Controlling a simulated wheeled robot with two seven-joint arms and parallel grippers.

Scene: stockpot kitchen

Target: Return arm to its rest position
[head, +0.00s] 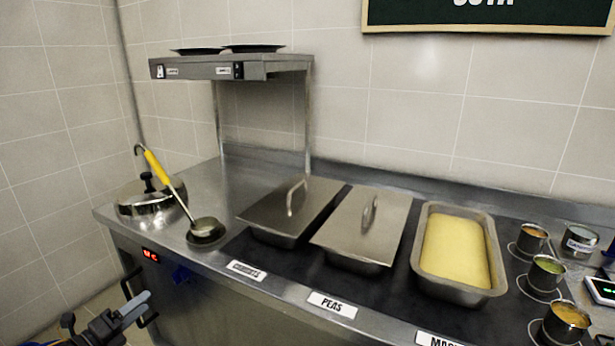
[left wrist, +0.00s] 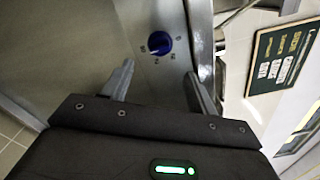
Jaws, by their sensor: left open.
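My left gripper (head: 137,304) is at the lower left of the head view, in front of the counter's front face and below its top edge. In the left wrist view its two fingers (left wrist: 160,88) stand apart with nothing between them. A blue knob (left wrist: 158,43) on the counter front shows beyond the fingers, apart from them. The knob also shows in the head view (head: 181,274). My right gripper is not in view.
A ladle (head: 166,180) with a yellow handle stands on the counter beside a lidded pot (head: 150,196). Two lidded pans (head: 290,210) (head: 364,228) and an open pan of yellow food (head: 456,250) sit to the right. A shelf (head: 230,67) rises behind.

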